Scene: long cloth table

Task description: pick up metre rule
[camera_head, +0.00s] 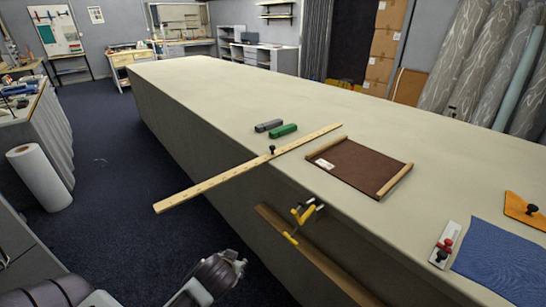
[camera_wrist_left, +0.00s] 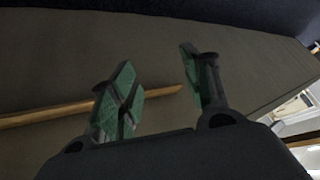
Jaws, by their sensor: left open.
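The metre rule (camera_head: 225,176) is a long pale wooden strip with dark marks. Its right part lies on the cloth table (camera_head: 330,105); its left part sticks out over the near edge above the floor. A small black knob (camera_head: 272,150) stands at the rule near the table edge. My left gripper (camera_wrist_left: 158,82) is open, with green pads and nothing between them. A wooden strip (camera_wrist_left: 50,115) runs behind its fingers; I cannot tell whether this is the rule. In the head view, my left arm is low, below the rule. My right gripper is not in view.
A brown board with wooden edge strips (camera_head: 360,165) and green (camera_head: 283,131) and grey (camera_head: 268,125) blocks lie near the rule. A yellow clamp (camera_head: 302,214) and a wooden rail (camera_head: 325,262) are at the table's side. Blue cloth (camera_head: 500,258) lies right. The far tabletop is clear.

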